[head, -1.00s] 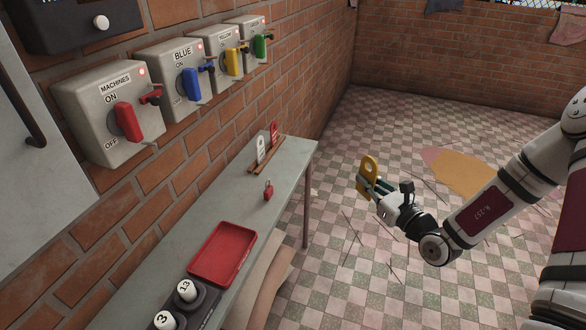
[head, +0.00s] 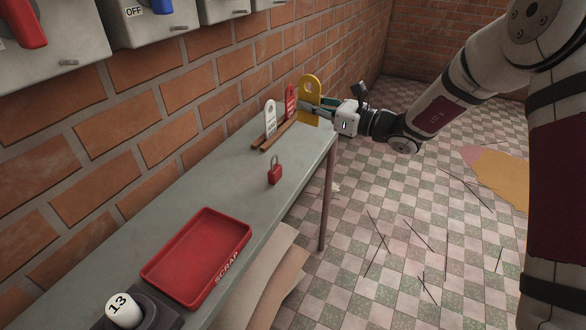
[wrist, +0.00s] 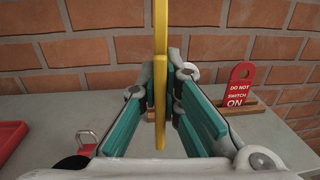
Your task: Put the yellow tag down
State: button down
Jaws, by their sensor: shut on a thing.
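The yellow tag (head: 310,84) is upright at the far right end of the grey bench, just right of the rack in the head view. My gripper (head: 317,108) is shut on it. In the wrist view the tag (wrist: 160,60) is edge-on between the teal finger pads (wrist: 160,118). I cannot tell whether its lower end touches the bench. The wooden rack (head: 262,147) holds a white tag (head: 270,119) and a red tag (head: 291,101), both upright. The red tag (wrist: 238,88) reads "DO NOT SWITCH ON" in the wrist view.
A red padlock (head: 275,174) stands on the grey bench (head: 225,190) in front of the rack. A red scrap tray (head: 198,255) and a block with a white number 13 knob (head: 123,309) are nearer. The brick wall (head: 160,130) runs behind. Bare bench lies around the padlock.

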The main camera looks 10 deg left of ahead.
jog(key=a+n+g+b, duration=0.1)
jog(key=a+g+b, duration=0.15)
jog(key=a, duration=0.25)
jog(key=shift+t+y, duration=0.3)
jog(key=shift+t, duration=0.05)
jog(key=f+b, duration=0.3)
jog(key=f, duration=0.6)
jog(key=shift+w+f, duration=0.15)
jog(key=shift+w, duration=0.05)
jog(key=shift+f+b, duration=0.3)
jog(key=shift+f, duration=0.25)
jog(key=shift+f, duration=0.1)
jog(key=c, duration=1.8)
grip_release()
